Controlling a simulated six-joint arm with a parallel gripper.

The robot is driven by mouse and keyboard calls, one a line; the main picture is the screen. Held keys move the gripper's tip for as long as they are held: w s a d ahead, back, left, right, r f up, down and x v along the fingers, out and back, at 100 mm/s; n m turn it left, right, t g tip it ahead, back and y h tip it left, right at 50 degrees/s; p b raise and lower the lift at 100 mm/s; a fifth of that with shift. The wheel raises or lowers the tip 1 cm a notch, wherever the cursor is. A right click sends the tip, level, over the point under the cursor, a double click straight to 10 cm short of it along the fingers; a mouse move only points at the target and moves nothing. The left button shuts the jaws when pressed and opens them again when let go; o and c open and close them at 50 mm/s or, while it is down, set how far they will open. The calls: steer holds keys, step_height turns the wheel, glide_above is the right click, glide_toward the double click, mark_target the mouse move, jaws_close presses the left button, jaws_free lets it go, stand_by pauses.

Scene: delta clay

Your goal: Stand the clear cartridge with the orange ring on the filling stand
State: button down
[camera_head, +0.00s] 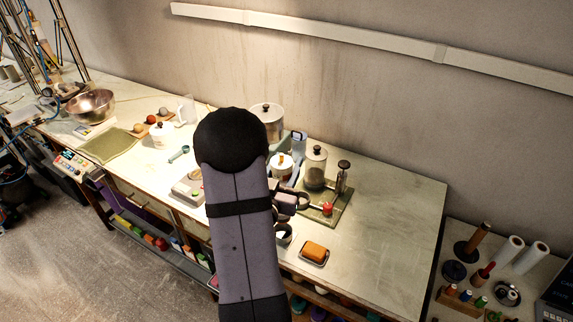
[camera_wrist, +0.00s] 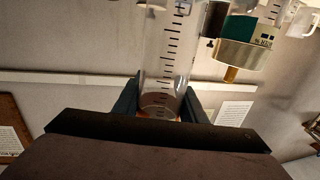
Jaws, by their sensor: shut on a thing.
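My gripper (camera_wrist: 160,104) is shut on a clear cartridge (camera_wrist: 168,55) with dark graduation marks. Its two dark fingers sit on either side of the cartridge's near end, where some orange (camera_wrist: 160,117) shows, partly hidden by the gripper body. The cartridge's far end runs out of the top of the wrist view. In the head view my arm covers the middle of the bench, and my gripper (camera_head: 290,200) is partly seen beside a green tray. I cannot make out the cartridge there, nor tell for sure which thing is the filling stand.
The green tray (camera_head: 338,217) holds a lidded glass jar (camera_head: 315,167), a dark-topped upright device (camera_head: 343,176) and a red piece (camera_head: 327,209). An orange block (camera_head: 315,250) lies in a small dish in front. The bench (camera_head: 390,220) is bare on the right. A teal-and-cream object (camera_wrist: 248,42) shows beside the cartridge.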

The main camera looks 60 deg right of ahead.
steer(key=shift+r, duration=0.1)
steer(key=s+d+f+m+g+b, duration=0.1)
steer(key=s+d+m+g+b, duration=0.15)
steer(key=s+d, duration=0.35)
steer(key=w+d+n+t, duration=0.2)
steer(key=w+d, duration=0.5)
steer(key=d, duration=0.1)
steer(key=shift+d+r, duration=0.4)
steer(key=shift+f+n+t, duration=0.2)
steer(key=shift+n+t, duration=0.05)
steer(key=shift+f+b, duration=1.25)
steer(key=shift+f, duration=0.75)
